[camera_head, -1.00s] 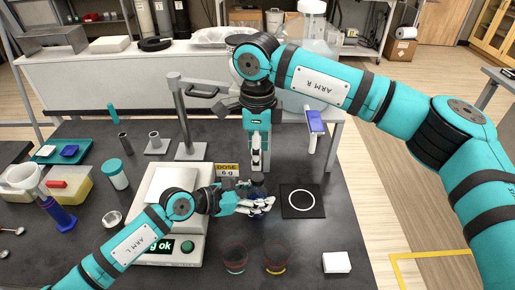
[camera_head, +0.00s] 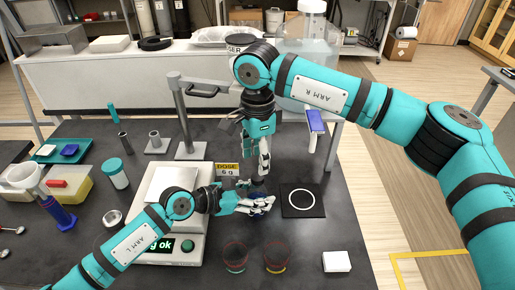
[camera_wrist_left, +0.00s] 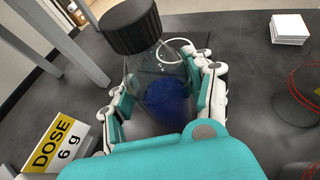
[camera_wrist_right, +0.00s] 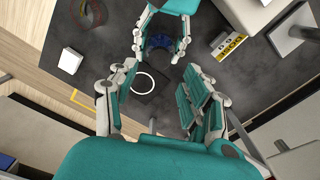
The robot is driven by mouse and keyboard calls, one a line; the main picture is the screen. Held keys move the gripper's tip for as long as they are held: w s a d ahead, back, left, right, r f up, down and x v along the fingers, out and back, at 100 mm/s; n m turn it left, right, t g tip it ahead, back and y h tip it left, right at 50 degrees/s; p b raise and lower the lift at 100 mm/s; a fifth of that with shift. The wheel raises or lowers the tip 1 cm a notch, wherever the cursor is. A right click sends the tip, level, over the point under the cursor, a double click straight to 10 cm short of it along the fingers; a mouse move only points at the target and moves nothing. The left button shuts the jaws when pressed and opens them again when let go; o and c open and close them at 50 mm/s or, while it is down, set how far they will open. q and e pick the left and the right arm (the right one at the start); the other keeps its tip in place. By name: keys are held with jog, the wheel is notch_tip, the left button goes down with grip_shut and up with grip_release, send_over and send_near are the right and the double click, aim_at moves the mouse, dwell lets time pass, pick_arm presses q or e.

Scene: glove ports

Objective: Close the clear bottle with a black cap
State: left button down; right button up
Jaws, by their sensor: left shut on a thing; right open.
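The clear bottle (camera_wrist_left: 165,85) holds dark blue contents and stands between the fingers of my left gripper (camera_wrist_left: 160,95), which is shut on its body. The black ribbed cap (camera_wrist_left: 130,27) sits on top of the bottle's neck; how tight it is cannot be told. In the head view my left gripper (camera_head: 262,204) holds the bottle low over the dark table, left of the black mat. My right gripper (camera_head: 255,178) is open and points down just above the bottle. In the right wrist view its fingers (camera_wrist_right: 162,75) are apart with nothing between them.
A black mat with a white ring (camera_head: 302,199) lies right of the bottle. A scale (camera_head: 170,240) and a yellow "DOSE 6 g" sign (camera_head: 227,170) are to the left. Two glass beakers (camera_head: 235,257) and a white block (camera_head: 337,262) stand nearer the front. A metal stand (camera_head: 185,120) rises behind.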

aim_at(258, 176)
notch_tip(258, 176, down, 6)
jog(key=shift+r, duration=0.1)
dwell(0.4)
grip_shut()
jog(key=m, duration=0.8)
jog(key=shift+m, duration=0.3)
jog(key=shift+o, duration=0.7)
grip_release()
